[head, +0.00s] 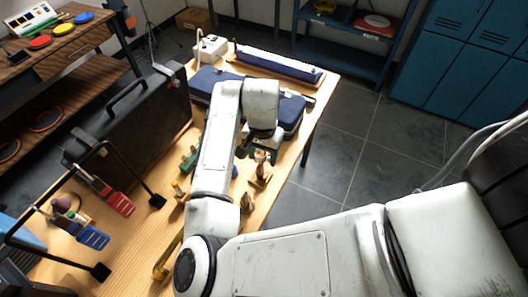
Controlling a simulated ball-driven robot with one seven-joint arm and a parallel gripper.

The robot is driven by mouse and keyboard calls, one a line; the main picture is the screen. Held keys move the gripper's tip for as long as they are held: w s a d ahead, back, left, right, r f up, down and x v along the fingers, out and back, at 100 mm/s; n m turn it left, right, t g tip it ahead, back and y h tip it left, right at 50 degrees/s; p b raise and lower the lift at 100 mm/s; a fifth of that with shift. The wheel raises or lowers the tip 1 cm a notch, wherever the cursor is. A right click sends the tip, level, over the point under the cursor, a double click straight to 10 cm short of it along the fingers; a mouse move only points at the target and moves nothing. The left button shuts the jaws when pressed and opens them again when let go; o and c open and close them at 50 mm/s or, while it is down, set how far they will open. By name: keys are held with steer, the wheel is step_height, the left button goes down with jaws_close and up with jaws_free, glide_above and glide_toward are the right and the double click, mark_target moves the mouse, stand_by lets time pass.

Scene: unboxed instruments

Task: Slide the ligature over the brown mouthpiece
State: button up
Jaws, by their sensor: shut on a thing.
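My gripper (262,157) is over the right part of the wooden table, its dark fingers pointing down. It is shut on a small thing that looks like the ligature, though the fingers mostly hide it. A brownish-tan upright piece (260,177) stands just below the fingertips and may be the brown mouthpiece. Whether the ligature touches it or is around it is too small to tell. Another brownish piece (247,202) stands a little nearer, beside my arm.
A blue case (291,112) lies behind my gripper, with a long blue box (275,66) beyond. A large black case (130,118) stands at left. Green pieces (189,160) and a brass-coloured piece (160,271) lie left of my arm. The table's right edge is close.

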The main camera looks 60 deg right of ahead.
steer(key=shift+f+m, duration=0.15)
steer(key=shift+m, duration=0.15)
steer(key=shift+m, duration=0.3)
steer(key=shift+f, duration=0.6)
stand_by(2.2)
steer(key=shift+f+b, duration=2.1)
steer(key=shift+f, duration=1)
stand_by(1.5)
